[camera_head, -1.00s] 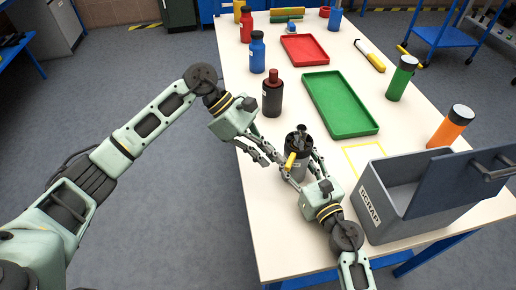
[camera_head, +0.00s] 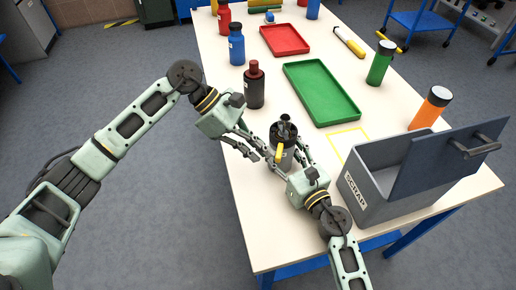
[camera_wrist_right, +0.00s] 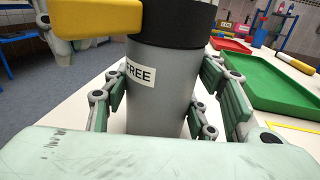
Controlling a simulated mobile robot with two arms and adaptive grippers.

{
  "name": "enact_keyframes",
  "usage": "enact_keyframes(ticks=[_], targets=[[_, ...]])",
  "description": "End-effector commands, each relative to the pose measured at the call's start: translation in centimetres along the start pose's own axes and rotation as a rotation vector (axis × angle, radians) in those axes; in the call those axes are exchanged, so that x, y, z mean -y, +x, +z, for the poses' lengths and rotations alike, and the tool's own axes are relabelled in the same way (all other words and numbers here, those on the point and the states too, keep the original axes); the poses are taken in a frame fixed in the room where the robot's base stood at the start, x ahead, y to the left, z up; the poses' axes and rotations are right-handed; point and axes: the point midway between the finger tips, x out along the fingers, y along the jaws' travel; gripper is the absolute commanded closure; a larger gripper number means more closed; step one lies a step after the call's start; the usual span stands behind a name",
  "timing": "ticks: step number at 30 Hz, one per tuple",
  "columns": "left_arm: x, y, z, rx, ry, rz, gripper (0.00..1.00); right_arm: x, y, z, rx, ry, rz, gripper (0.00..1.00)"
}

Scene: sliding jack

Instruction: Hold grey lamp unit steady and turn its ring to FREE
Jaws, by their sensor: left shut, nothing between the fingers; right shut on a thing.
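The grey lamp unit (camera_head: 287,160) stands upright on the white table, with a black ring (camera_head: 283,134) at its top and a yellow lever (camera_head: 279,151) sticking out. In the right wrist view, the lever (camera_wrist_right: 95,22) points left, above and to the left of a white FREE label (camera_wrist_right: 141,75) on the grey body. My right gripper (camera_wrist_right: 155,105) is shut around the body, with fingers on both sides. My left gripper (camera_head: 262,150) is shut and empty, just left of the ring and lever. I cannot tell whether its fingertips touch the lever.
A grey SCRAP box (camera_head: 362,200) with a blue flap stands to the right. A dark bottle with a red cap (camera_head: 255,88) stands behind the left gripper. A green tray (camera_head: 322,92) and an orange bottle (camera_head: 430,110) are farther back. The front-left table is clear.

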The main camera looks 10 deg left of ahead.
Motion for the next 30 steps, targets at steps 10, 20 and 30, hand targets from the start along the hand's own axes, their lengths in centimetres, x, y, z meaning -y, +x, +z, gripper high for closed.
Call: enact_keyframes(ticks=[10, 20, 30], targets=[[-0.9, -0.7, -0.6, 0.003, 0.001, 0.002, 1.0, -0.3, 0.0, 0.0, -0.001, 0.0, 0.005, 0.83], [-0.5, -4.4, -3.4, 0.003, 0.002, 0.007, 1.0, -0.1, 0.0, 0.0, -0.001, 0.0, 0.002, 0.83], [0.1, -11.5, -3.2, 0.004, 0.002, 0.005, 1.0, -0.1, 0.0, -0.1, -0.001, 0.0, 0.002, 0.83]])
